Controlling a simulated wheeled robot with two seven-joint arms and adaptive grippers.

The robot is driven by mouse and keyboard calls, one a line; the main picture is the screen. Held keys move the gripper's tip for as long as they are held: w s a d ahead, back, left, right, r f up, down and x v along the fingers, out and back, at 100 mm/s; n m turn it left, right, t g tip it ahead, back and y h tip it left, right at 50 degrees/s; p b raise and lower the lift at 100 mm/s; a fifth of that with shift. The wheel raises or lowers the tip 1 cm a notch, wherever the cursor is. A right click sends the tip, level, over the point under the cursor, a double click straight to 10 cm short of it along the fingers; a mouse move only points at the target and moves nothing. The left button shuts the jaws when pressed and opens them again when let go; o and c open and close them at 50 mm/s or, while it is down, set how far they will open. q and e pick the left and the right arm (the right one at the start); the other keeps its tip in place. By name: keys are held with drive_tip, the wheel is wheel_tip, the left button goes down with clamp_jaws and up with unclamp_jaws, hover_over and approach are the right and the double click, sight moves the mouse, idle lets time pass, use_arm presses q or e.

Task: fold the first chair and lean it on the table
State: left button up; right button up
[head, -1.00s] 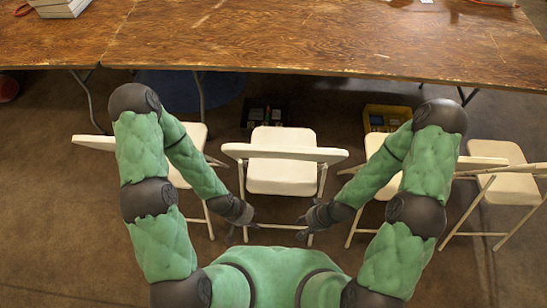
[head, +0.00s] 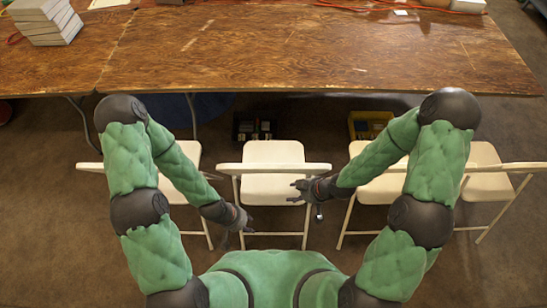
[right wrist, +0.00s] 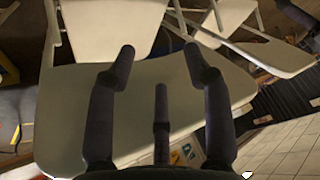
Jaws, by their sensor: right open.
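Several white folding chairs stand unfolded in a row before the wooden table (head: 300,60). The middle chair (head: 273,188) faces the table, its backrest (head: 235,168) toward me. A left chair (head: 187,152) and a right chair (head: 385,188) are partly hidden by my arms. Another chair (head: 484,182) stands at far right. My left gripper (head: 239,236) appears open and empty, low beside the middle chair's left legs. My right gripper (head: 300,200) is open, close to the right end of that backrest. In the right wrist view, a pale chair panel (right wrist: 75,110) lies close behind the spread fingers (right wrist: 156,50).
Under the table are a dark bin (head: 255,128) and a yellow bin (head: 368,122) with items in them. A stack of pale boxes (head: 45,22) and an orange cord (head: 370,6) lie on the table. Bare floor shows around the chair legs.

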sight(273, 169)
use_arm(q)
wheel_tip(273, 169, up, 8)
drive_tip(key=p, duration=0.6)
use_arm(e)
drive_tip(key=w+r+n+y, duration=0.1)
drive_tip(key=w+r+n, duration=0.1)
drive_tip(key=r+n, duration=0.4)
drive_tip(key=w+r+n, duration=0.3)
drive_tip(key=r+n, duration=0.1)
drive_tip(key=r, duration=0.4)
drive_tip(key=shift+t, duration=0.4)
drive_tip(key=b+x, duration=0.3)
drive_tip(key=x, duration=0.1)
drive_tip(key=b+x, duration=0.4)
drive_tip(key=x, duration=0.1)
drive_tip(key=s+b+x, duration=0.1)
drive_tip(key=b+x, duration=0.2)
drive_tip(key=x, duration=0.1)
drive_tip(key=shift+w+a+f, duration=0.1)
drive_tip(key=shift+a+f, duration=0.15)
drive_tip(key=shift+a, duration=0.05)
use_arm(q)
wheel_tip(273, 169, down, 12)
drive_tip(key=b, duration=0.1)
drive_tip(key=shift+r, duration=0.25)
use_arm(e)
drive_tip(key=shift+w+a+f, duration=0.1)
drive_tip(key=shift+a+f, duration=0.3)
drive_tip(key=shift+f, duration=0.05)
